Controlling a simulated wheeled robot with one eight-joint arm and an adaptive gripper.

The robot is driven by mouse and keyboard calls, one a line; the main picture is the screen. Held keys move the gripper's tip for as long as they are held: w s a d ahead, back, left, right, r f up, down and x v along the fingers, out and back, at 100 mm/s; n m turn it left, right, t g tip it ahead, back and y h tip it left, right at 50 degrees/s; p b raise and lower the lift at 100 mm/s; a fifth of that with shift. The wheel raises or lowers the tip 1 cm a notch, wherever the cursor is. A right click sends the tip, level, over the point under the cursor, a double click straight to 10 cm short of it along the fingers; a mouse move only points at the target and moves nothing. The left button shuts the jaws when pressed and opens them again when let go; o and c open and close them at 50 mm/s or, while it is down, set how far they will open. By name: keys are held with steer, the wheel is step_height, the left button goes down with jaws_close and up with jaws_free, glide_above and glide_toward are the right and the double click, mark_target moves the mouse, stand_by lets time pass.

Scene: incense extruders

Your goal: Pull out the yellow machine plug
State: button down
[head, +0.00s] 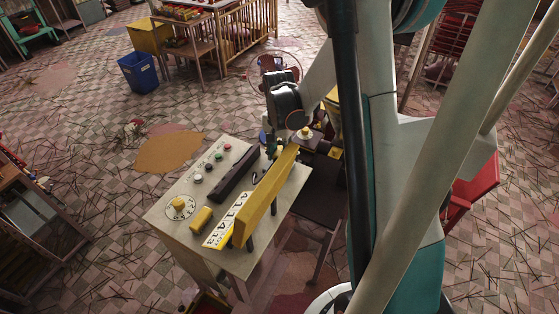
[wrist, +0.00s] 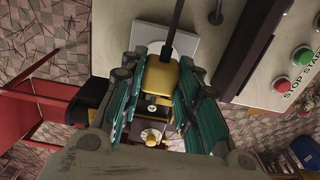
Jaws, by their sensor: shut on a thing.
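The yellow plug (wrist: 160,76) shows in the wrist view between the teal-padded fingers of my gripper (wrist: 161,90). The fingers are shut on its sides. A dark cable (wrist: 177,25) runs from the plug's far end toward the top of the picture. Small metal parts show just below the plug. A pale plate (wrist: 188,43) lies behind it; I cannot tell whether the plug is seated in a socket. In the head view my gripper (head: 279,145) is at the far edge of the machine (head: 165,220), and the plug is mostly hidden there.
A yellow knob (head: 305,132) stands just right of my gripper. A blue bin (head: 138,72) stands at the back left. Sticks litter the open floor.

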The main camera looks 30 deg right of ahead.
mark_target(279, 153)
steer(key=shift+r+p, duration=0.7)
steer(key=shift+r, duration=1.05)
